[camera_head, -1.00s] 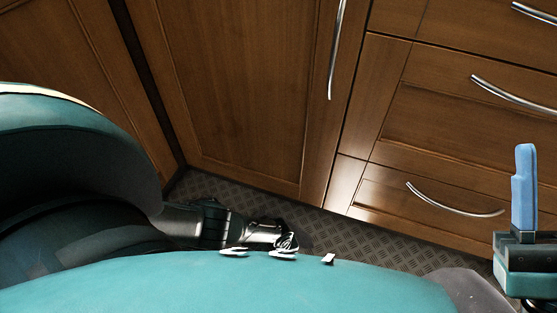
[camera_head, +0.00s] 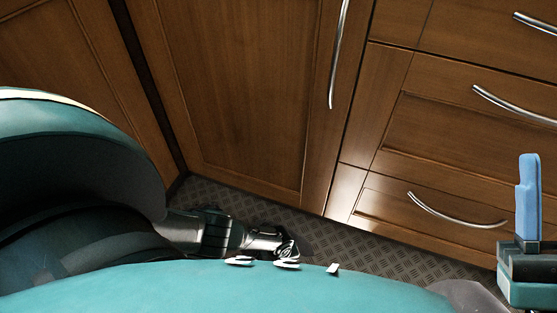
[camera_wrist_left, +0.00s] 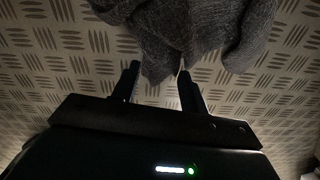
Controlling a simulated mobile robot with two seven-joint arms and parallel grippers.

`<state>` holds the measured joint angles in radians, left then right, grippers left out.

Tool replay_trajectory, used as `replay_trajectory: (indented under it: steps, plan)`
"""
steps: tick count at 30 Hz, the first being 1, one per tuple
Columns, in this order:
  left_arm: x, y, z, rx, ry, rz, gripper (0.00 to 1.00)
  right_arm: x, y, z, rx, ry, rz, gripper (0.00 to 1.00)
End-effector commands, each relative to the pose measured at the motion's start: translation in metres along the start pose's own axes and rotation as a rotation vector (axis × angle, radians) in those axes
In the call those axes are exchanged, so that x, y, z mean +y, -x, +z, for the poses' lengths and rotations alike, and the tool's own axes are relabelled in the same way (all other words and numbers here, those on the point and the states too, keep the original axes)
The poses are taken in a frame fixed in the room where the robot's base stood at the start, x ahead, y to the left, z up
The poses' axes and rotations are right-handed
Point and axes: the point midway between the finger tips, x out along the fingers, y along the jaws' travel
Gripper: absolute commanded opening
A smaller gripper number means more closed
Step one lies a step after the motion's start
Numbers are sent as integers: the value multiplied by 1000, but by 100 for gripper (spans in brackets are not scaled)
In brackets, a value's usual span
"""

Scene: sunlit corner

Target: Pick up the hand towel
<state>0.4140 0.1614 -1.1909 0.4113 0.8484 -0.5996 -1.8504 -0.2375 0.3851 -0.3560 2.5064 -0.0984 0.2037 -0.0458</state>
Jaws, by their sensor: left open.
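The hand towel (camera_wrist_left: 200,28) is a dark grey, knitted-looking cloth in the left wrist view. It lies crumpled on the patterned floor, and its upper part is cut off by the frame. My left gripper (camera_wrist_left: 158,70) is open, and a lower corner of the towel shows between its two fingertips. I cannot tell whether the fingers touch it.
Wooden cabinet doors (camera_head: 240,90) and drawers (camera_head: 470,130) with curved metal handles stand behind the floor strip. In the left wrist view, floor shows on both sides of the towel.

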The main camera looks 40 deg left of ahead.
Motion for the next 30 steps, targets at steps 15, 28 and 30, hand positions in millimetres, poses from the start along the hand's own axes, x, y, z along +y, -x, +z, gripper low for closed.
replay_trajectory:
  steps: [15,28,30]
  plan:
    - [4,-5,-8,10,-4,6,22,-1,2,2,0,0,0,51]
    - [3,-4,-9,11,-4,5,2,0,1,1,1,0,0,51]
    - [3,4,-9,11,-4,5,0,1,-3,0,-18,-13,2,51]
